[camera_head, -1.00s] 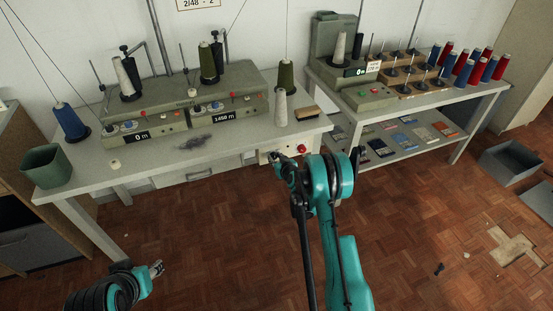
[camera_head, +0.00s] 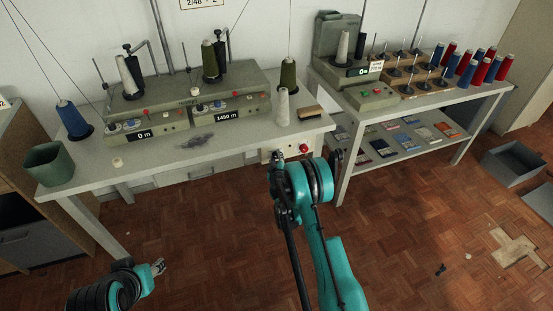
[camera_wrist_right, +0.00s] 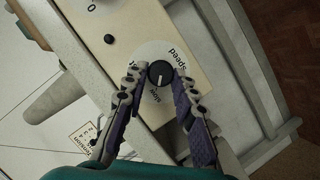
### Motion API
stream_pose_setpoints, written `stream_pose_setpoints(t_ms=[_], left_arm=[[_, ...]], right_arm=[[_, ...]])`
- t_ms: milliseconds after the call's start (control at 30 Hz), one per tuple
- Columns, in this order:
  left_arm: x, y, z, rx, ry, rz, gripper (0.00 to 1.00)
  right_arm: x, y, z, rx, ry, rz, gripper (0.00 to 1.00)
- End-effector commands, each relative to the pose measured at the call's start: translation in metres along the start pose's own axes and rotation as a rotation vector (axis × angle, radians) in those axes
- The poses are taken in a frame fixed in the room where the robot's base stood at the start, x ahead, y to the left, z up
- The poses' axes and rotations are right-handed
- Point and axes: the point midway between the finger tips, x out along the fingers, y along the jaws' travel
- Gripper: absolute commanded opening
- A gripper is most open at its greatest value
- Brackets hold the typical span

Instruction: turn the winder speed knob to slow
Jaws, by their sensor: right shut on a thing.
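The black speed knob (camera_wrist_right: 161,73) sits on a round white dial on a cream panel (camera_wrist_right: 190,35) in the right wrist view. Its white pointer line points down the picture, towards a small word that looks like "slow"; "speed" is printed above right. My right gripper (camera_wrist_right: 159,82) is shut on the knob, one finger on either side. In the head view the cream control box (camera_head: 282,154) hangs under the table's front edge; my right arm hides the knob there. My left gripper (camera_head: 158,267) hangs empty at lower left, its small fingers apart.
A red button (camera_head: 304,148) is on the same control box. Above stands the table (camera_head: 235,148) with the winder (camera_head: 160,122), cones and a green bin (camera_head: 49,165). A second table (camera_head: 425,101) with spools stands right. The parquet floor is mostly clear.

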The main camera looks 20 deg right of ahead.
Motion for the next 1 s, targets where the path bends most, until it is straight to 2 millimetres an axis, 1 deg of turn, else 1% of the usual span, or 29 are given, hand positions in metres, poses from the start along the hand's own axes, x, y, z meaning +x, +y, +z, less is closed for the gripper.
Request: stream_pose_setpoints(t_ms=[200,567,600,667,700,1000], left_arm=[[0.0,0.0,0.0,0.0,0.0,0.0,0.4],[0.0001,0.0,0.0,0.0,0.0,0.0,0.4],[0.0001,0.0,0.0,0.0,0.0,0.0,0.4],[0.0001,0.0,0.0,0.0,0.0,0.0,0.4],[0.0,0.0,0.0,0.0,0.0,0.0,0.4],[0.0,0.0,0.0,0.0,0.0,0.0,0.4]], right_arm=[[0.0001,-0.0008,0.0003,-0.03,-0.001,0.013,0.0],[0.0001,-0.0008,0.0004,-0.034,-0.002,0.014,0.0],[0.0001,-0.0008,0.0005,-0.034,-0.002,0.014,0.29],[0.0001,-0.0008,0.0005,-0.033,-0.002,0.014,0.45],[0.0001,-0.0008,0.0004,-0.033,-0.002,0.014,0.48],[-0.0004,0.0007,-0.001,-0.033,-0.001,0.014,0.48]])
